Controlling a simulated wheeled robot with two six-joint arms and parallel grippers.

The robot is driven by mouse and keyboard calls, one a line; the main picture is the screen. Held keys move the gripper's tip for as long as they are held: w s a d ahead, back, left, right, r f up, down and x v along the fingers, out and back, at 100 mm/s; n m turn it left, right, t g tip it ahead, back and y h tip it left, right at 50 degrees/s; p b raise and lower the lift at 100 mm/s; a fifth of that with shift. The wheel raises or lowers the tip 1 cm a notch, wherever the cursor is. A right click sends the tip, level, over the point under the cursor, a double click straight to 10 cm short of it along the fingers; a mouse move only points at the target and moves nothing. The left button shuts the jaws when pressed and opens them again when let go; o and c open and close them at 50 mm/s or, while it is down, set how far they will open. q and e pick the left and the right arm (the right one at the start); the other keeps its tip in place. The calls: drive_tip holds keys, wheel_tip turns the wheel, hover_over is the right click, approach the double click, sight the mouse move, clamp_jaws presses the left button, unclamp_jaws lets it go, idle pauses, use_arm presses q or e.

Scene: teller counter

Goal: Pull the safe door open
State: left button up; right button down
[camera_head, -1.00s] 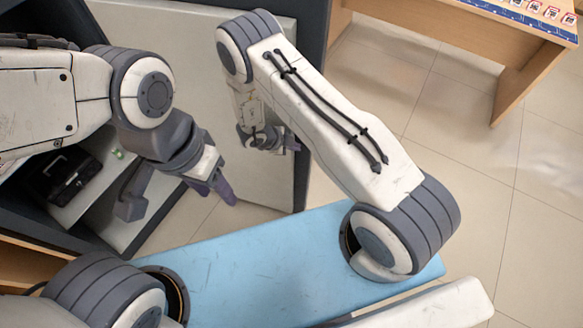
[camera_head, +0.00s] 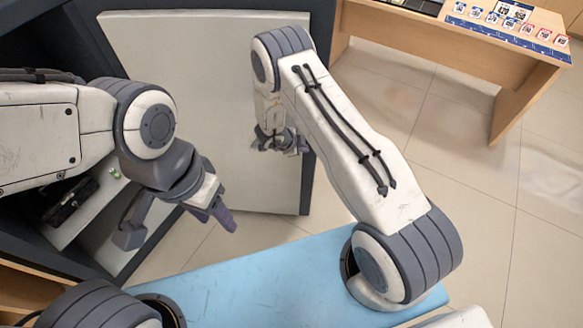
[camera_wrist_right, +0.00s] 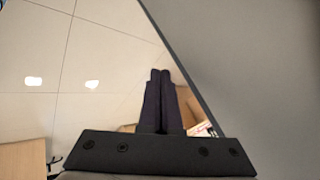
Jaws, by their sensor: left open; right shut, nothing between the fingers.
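The safe door (camera_head: 205,60), a pale panel with a dark edge, stands swung out from the dark safe in the head view. Its inner face shows, partly behind my arms. The safe's interior (camera_head: 66,228) is exposed at lower left. My right gripper (camera_head: 290,146) is in front of the door near its free edge, partly hidden by its arm. In the right wrist view its fingers (camera_wrist_right: 160,98) are shut and empty, beside a grey panel, likely the door (camera_wrist_right: 245,70); contact cannot be told. My left gripper (camera_head: 216,212) is open and empty, below the door and right of the safe opening.
A black box (camera_head: 72,200) and a small green item (camera_head: 114,173) lie inside the safe. A wooden desk (camera_head: 430,30) with cards on it stands at upper right. Tiled floor (camera_head: 450,160) is clear between the door and the desk.

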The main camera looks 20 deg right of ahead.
drive_tip(key=s+f+v, duration=0.1)
drive_tip(key=s+v, duration=0.2)
drive_tip(key=v, duration=0.8)
drive_tip(key=a+r+n+t+y, duration=0.25)
drive_tip(key=r+n+y, duration=0.45)
drive_tip(key=r+n, duration=0.65)
drive_tip(key=s+d+r+n+g, duration=0.2)
drive_tip(key=s+r+n, duration=0.15)
drive_tip(key=s, duration=0.35)
drive_tip(key=s+d+r+n+g, duration=0.1)
drive_tip(key=s+d+r+n, duration=0.1)
drive_tip(key=s+n, duration=0.4)
drive_tip(key=s+a+r+n+g, duration=0.1)
drive_tip(key=s+a+r+n, duration=0.1)
drive_tip(key=s+a, duration=0.4)
drive_tip(key=s+a+r+n+g, duration=0.1)
drive_tip(key=s+a+r+n, duration=0.2)
drive_tip(key=s+a, duration=0.4)
drive_tip(key=shift+s+r+n+g+y+b, duration=0.2)
drive_tip(key=shift+s+n+g+y+b, duration=0.15)
drive_tip(key=shift+s+n, duration=0.25)
